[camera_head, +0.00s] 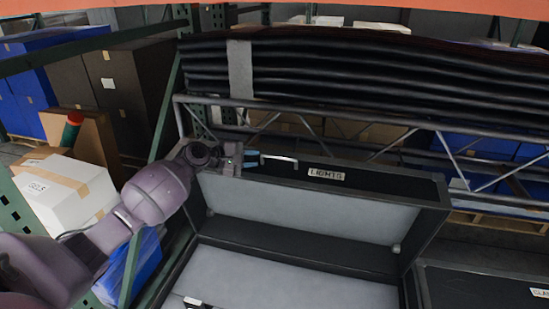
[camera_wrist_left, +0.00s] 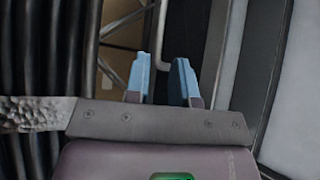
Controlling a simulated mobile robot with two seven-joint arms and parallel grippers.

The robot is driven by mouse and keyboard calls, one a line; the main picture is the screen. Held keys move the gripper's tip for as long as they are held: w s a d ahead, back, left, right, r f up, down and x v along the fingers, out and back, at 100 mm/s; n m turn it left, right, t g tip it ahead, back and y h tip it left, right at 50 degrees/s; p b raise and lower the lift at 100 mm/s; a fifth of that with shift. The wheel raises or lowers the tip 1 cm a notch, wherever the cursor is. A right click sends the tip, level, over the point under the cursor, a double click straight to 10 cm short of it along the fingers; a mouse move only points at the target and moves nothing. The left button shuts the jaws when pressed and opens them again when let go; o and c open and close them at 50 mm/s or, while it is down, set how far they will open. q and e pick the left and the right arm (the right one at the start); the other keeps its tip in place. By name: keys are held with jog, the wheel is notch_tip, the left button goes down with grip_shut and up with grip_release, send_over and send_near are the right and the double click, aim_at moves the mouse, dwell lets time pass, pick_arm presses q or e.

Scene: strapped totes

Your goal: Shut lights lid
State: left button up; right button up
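The lights case is black with a grey lining. Its lid (camera_head: 400,188) stands open and carries a white label (camera_head: 326,174) reading LIGHTS and a pale bar handle (camera_head: 279,157). My left gripper (camera_head: 258,159) is at the lid's upper edge, at the left end of the handle. In the left wrist view its two blue fingertips (camera_wrist_left: 162,80) are apart, and the bent end of the handle (camera_wrist_left: 162,45) shows at the gap between them. I cannot tell whether the fingers touch the handle. My right gripper is not in view.
Another black case (camera_head: 480,286) stands at the lower right. A metal rack beam (camera_head: 330,112) and black corrugated bundles (camera_head: 340,65) are behind the lid. A white box (camera_head: 65,190) and cardboard boxes are at the left, beside a green rack post (camera_head: 165,115).

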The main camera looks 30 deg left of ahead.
aim_at(273, 157)
pick_arm(q)
jog(key=x, duration=0.7)
jog(key=shift+b, duration=0.35)
jog(key=shift+w+d+f, duration=0.15)
jog(key=shift+w+d, duration=0.25)
jog(key=shift+w, duration=0.2)
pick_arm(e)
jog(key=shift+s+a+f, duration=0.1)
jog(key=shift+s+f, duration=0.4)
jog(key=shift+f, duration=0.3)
pick_arm(q)
jog(key=c, duration=0.4)
grip_shut()
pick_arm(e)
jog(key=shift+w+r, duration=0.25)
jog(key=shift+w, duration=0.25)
